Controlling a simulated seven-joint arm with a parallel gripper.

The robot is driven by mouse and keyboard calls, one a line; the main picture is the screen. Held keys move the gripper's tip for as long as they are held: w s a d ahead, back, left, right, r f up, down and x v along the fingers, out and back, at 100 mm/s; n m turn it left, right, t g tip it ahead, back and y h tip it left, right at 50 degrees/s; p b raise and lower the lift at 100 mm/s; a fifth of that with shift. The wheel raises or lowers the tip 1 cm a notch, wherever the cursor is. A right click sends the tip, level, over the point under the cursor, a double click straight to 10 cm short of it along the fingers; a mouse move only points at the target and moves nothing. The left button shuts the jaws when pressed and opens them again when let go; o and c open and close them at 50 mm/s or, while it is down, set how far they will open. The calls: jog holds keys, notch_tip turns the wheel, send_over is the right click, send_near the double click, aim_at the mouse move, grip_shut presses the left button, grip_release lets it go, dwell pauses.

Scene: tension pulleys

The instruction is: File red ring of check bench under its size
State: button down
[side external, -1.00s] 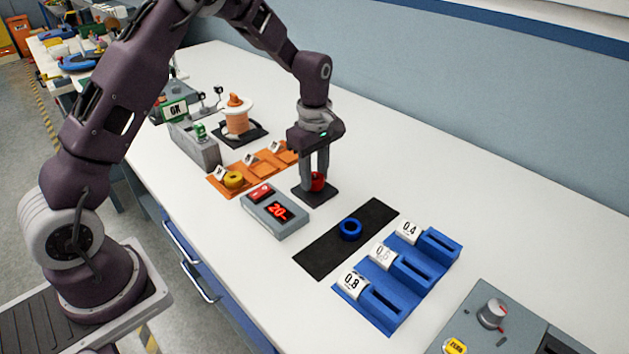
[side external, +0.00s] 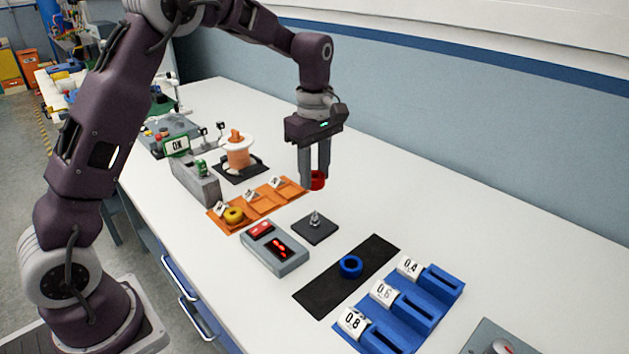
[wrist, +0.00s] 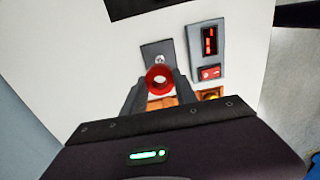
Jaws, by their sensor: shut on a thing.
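The red ring (side external: 317,181) is held between the fingertips of my gripper (side external: 314,186), which is shut on it. The ring hangs in the air above and behind the dark square plate with an upright metal peg (side external: 315,224). In the wrist view the red ring (wrist: 160,90) shows its open hole between the fingers. The meter (side external: 275,248) beside the plate has a red display that I cannot read clearly. A row of orange trays with white tags (side external: 262,198) lies to the left; the nearest tray holds a yellow ring (side external: 233,215).
A blue ring (side external: 350,266) lies on a black mat (side external: 322,288). Blue slotted holders (side external: 418,308) at the right are tagged 0.4, 0.6 and 0.8. A copper-coloured spool (side external: 238,152) and a grey unit with an OK sign (side external: 176,145) stand at the back left.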

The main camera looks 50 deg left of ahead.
notch_tip(320, 180, up, 5)
jog(key=shift+f, duration=0.1)
dwell(0.7)
dwell(0.3)
send_over(289, 191)
notch_tip(289, 191, down, 10)
jog(key=shift+f, duration=2.55)
jog(key=shift+f, duration=0.8)
jog(key=c, duration=0.9)
grip_release()
